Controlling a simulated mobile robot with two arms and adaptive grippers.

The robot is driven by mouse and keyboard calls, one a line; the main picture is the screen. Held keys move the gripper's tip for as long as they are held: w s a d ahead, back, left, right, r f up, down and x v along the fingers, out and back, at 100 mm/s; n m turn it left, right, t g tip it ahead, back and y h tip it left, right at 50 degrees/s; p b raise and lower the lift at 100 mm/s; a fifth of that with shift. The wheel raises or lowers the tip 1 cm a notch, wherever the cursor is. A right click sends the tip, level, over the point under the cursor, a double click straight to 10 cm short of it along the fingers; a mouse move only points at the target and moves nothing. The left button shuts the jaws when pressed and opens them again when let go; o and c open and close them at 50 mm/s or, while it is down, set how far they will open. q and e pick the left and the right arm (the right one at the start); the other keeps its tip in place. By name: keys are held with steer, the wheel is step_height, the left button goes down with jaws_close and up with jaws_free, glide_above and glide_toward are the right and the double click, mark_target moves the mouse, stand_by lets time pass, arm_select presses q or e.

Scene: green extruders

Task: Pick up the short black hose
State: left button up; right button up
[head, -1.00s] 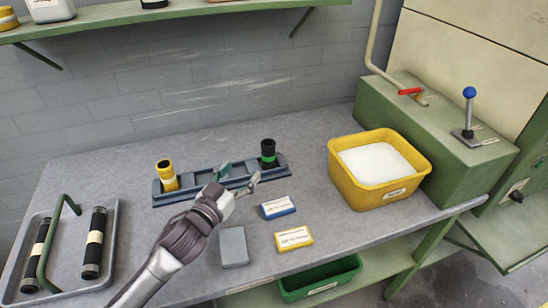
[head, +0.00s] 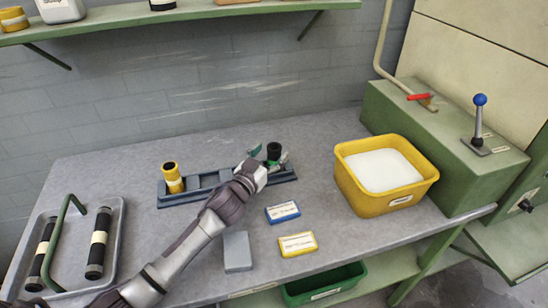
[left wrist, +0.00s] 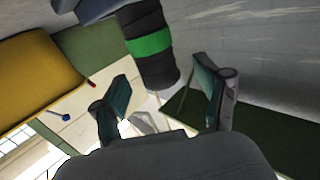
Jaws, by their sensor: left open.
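The short black hose (head: 274,150) stands upright at the right end of the blue rack (head: 200,200), partly hidden by my gripper. In the left wrist view the black hose (left wrist: 140,22) has a green band and shows between the finger directions. My left gripper (head: 269,156) is at the hose, with one finger on each side of it in the head view. In the left wrist view the gripper (left wrist: 161,72) is open, with gaps between both fingers and the hose. My right gripper is not in view.
A yellow hose (head: 173,178) stands at the rack's left end. Blue (head: 283,212) and yellow (head: 298,244) boxes and a grey block (head: 237,251) lie in front. A yellow bin (head: 388,204) stands right. A tray (head: 119,240) with two long hoses and a green handle is left.

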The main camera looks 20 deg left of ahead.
arm_select(q)
steer(key=shift+w+d+f, duration=0.1)
steer(key=shift+w+d, duration=0.05)
steer(key=shift+w, duration=0.5)
steer(key=shift+w+d, duration=0.1)
steer(key=shift+w, duration=0.5)
steer(key=shift+s, duration=0.1)
jaws_close()
